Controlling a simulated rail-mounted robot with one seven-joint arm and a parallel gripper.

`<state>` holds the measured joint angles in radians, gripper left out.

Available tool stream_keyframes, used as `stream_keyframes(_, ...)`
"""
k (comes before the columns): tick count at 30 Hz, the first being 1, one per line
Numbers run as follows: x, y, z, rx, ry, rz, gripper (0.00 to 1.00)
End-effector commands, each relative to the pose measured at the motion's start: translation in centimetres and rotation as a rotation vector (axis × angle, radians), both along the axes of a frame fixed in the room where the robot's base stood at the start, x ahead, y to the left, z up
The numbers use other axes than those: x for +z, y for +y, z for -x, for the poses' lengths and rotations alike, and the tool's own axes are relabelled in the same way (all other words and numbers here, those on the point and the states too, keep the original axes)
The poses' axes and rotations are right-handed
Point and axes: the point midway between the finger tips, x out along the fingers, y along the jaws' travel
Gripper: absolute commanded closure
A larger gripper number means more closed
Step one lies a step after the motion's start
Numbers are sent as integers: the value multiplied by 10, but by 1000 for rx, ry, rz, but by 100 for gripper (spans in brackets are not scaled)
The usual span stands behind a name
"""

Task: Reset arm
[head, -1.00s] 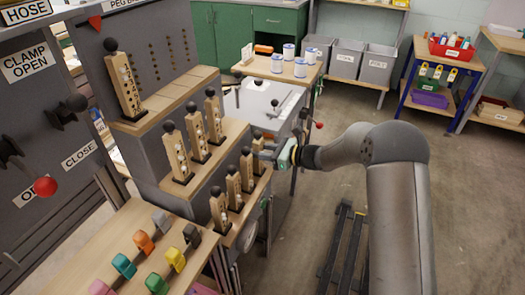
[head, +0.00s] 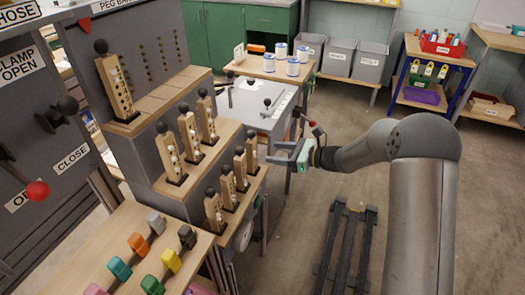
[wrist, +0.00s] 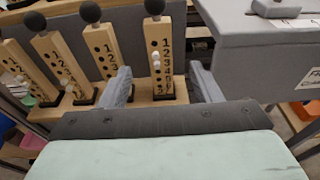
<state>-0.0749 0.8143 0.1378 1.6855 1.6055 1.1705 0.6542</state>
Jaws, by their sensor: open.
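My gripper (head: 284,154) is open and empty in the head view. It hangs in the air just right of the stepped wooden rack (head: 160,187). In the wrist view its two grey fingers (wrist: 160,88) are spread apart, with an upright wooden peg post (wrist: 160,55) visible beyond the gap. That post has a black ball top, numbers and white pegs in some holes. Several similar posts (head: 188,132) stand on the rack's steps in the head view. My gripper appears apart from all of them.
A red-knobbed lever (head: 38,191) juts from the left panel. Black floor rails (head: 345,245) lie below my arm. Open floor (head: 490,190) is on the right.

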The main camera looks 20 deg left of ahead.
Motion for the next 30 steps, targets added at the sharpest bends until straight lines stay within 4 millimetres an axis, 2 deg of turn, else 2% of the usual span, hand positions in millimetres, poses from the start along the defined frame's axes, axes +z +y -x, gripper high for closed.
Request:
stream_keyframes(3,7,-31,2,-4,-1,0,42)
stream_keyframes(10,16,-74,7,-1,0,0,42)
stream_keyframes(15,19,-90,9,1,0,0,42)
stream_keyframes(20,20,-94,10,2,-1,1,42)
stream_keyframes(22,27,-93,15,18,-18,19,42)
stream_keyframes(26,56,-95,52,127,-118,142,42)
stream_keyframes(29,89,-108,103,282,-262,310,42)
stream_keyframes(30,100,-116,126,356,-327,385,42)
